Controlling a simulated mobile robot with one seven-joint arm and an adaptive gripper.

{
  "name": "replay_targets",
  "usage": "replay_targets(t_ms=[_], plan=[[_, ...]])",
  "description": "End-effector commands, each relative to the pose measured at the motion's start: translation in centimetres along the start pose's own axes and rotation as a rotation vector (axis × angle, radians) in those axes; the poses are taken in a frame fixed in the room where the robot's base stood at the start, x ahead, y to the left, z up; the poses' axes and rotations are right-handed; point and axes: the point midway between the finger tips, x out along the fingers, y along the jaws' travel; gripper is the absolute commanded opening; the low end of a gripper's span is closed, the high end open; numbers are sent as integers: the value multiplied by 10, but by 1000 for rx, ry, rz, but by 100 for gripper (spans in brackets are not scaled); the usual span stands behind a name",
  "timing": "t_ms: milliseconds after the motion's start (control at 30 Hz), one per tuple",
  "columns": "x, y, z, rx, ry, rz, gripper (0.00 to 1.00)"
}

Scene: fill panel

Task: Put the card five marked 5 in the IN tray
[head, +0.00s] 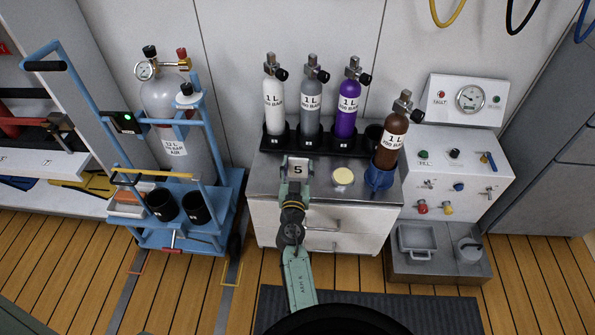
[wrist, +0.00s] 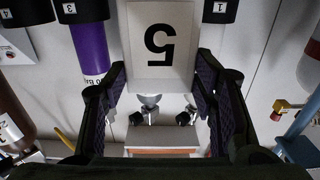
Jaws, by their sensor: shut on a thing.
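The card marked 5 (head: 297,169) is pale with a dark digit, held at the tip of my gripper (head: 296,187) in front of the cylinder rack. In the wrist view the card (wrist: 160,45) shows upside down between the two dark fingers (wrist: 158,85), which are shut on it. It is held in the air, though its height over the cabinet top is hard to judge. No IN label is readable. A grey open tray (head: 417,239) sits low at the right, and small orange and white trays (head: 130,203) sit on the blue trolley; I cannot tell which is the IN tray.
Several cylinders stand in a black rack (head: 330,145) on the cabinet; a brown cylinder (head: 390,138) stands in a blue holder (head: 377,178). A yellow disc (head: 343,176) lies on the cabinet top. The trolley (head: 175,238) stands left, the control panel (head: 455,165) right.

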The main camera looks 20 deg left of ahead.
Motion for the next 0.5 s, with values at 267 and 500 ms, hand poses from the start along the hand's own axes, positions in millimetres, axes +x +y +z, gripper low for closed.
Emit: replay_targets(t_ms=[267, 500], plan=[[0, -1, 24, -1, 0, -2, 25], [-1, -1, 26, -1, 0, -1, 25]])
